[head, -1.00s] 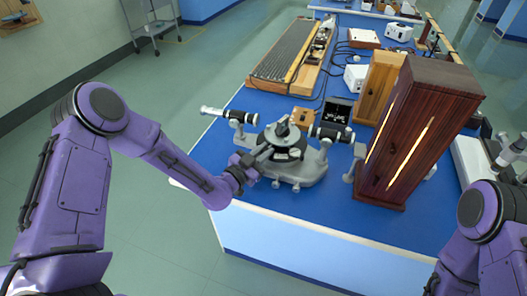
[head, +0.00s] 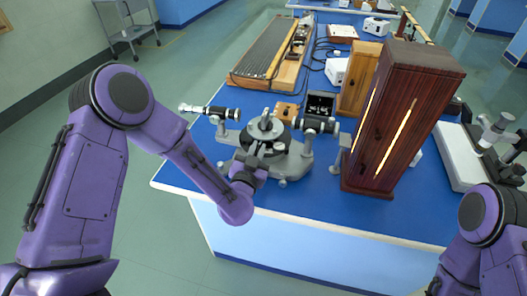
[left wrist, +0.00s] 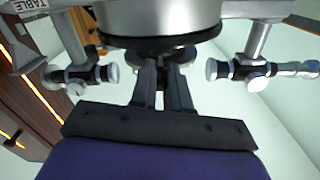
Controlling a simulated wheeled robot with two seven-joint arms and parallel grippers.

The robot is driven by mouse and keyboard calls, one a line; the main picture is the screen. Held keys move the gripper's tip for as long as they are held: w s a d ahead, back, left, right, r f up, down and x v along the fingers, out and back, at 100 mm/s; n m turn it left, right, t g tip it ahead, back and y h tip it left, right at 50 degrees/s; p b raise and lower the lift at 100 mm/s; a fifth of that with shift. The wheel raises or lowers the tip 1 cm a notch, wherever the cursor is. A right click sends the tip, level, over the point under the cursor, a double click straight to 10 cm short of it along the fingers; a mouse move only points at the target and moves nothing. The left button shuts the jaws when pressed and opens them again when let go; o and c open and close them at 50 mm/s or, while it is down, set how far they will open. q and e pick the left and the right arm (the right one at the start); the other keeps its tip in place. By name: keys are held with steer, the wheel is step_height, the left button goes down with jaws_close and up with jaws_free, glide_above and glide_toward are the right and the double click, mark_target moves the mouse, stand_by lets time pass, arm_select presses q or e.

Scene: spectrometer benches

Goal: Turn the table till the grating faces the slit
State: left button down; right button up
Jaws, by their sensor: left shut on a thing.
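The spectrometer (head: 290,165) stands near the front edge of the blue bench, with a grey base, a round dark table (head: 256,135) in its middle and a small grey mount (head: 265,122) on top. I cannot make out the grating or the slit. One tube (head: 208,111) points left and another tube (head: 318,124) is on the right. My left gripper (head: 257,155) is at the table's front side. In the left wrist view its fingers (left wrist: 163,85) are shut on a small part below the round disc (left wrist: 160,18); the fingers partly hide that part. My right gripper is out of view.
A tall dark wooden cabinet (head: 405,115) with bright vertical strips stands right of the spectrometer. Behind are a small wooden block (head: 286,111), a black box (head: 320,103) and a long slatted unit (head: 265,55). Bare blue bench (head: 310,195) lies in front.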

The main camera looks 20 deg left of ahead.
arm_select(q)
steer(key=c, duration=1.1)
jaws_free()
steer(key=shift+s+f, duration=0.1)
steer(key=shift+s, duration=0.25)
steer(key=s+b, duration=0.3)
steer(key=s, duration=0.6)
steer(key=shift+s+d, duration=0.25)
steer(key=shift+s, duration=0.15)
